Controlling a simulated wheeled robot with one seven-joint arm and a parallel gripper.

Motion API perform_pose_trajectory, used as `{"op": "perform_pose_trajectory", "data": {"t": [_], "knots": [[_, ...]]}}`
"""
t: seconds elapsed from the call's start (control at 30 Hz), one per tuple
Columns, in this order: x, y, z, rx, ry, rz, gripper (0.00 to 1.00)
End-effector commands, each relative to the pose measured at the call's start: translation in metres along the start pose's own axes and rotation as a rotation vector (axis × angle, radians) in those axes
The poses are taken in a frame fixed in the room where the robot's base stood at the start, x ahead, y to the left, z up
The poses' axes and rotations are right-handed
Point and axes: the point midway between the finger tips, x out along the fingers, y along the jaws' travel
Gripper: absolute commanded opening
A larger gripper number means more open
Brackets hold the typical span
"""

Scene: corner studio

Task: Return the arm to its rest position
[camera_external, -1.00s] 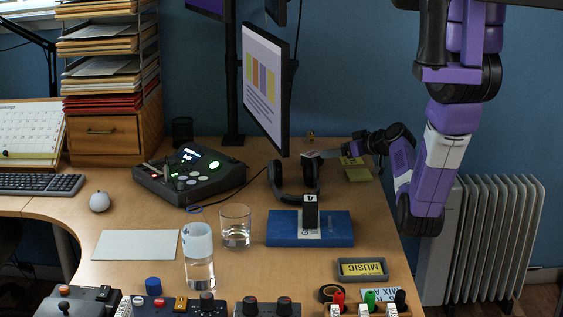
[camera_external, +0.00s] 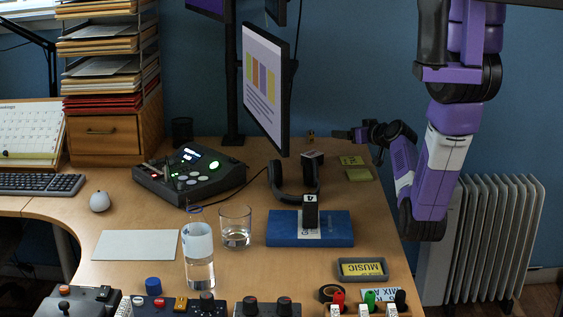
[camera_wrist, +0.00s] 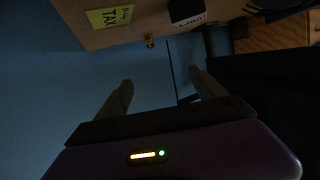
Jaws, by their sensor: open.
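My purple arm (camera_external: 441,165) hangs at the right of the external view, beside the desk's right edge. It is bent at the elbow, and its forearm reaches back left toward the desk's far right corner. My gripper (camera_external: 343,134) is above that far edge, pointing left, small and dark. In the wrist view my gripper (camera_wrist: 160,85) shows two separated fingers with nothing between them. It is open and touches no object that I can see.
Near the gripper are a yellow note (camera_external: 351,160), a black labelled block (camera_external: 313,155), a small brass item (camera_external: 311,134) and headphones (camera_external: 277,183). A monitor (camera_external: 265,90) stands to the left. A white radiator (camera_external: 500,240) is behind my arm.

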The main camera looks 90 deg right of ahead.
Motion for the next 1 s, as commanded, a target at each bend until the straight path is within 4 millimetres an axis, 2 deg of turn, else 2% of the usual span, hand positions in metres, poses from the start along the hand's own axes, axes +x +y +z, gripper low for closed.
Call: {"op": "perform_pose_trajectory", "data": {"t": [0.17, 0.27, 0.47, 0.6, 0.7, 0.87, 1.0], "knots": [[-0.025, -0.036, 0.015, 0.007, 0.054, 0.058, 0.80], [-0.043, -0.068, 0.025, 0.002, 0.085, 0.057, 0.80], [-0.102, -0.153, 0.048, -0.025, 0.149, -0.015, 0.80], [-0.153, -0.209, 0.060, -0.044, 0.184, -0.107, 0.80], [-0.193, -0.244, 0.068, -0.059, 0.202, -0.185, 0.80], [-0.264, -0.293, 0.076, -0.082, 0.219, -0.332, 0.80], [-0.332, -0.326, 0.081, -0.104, 0.214, -0.480, 0.80]]}}
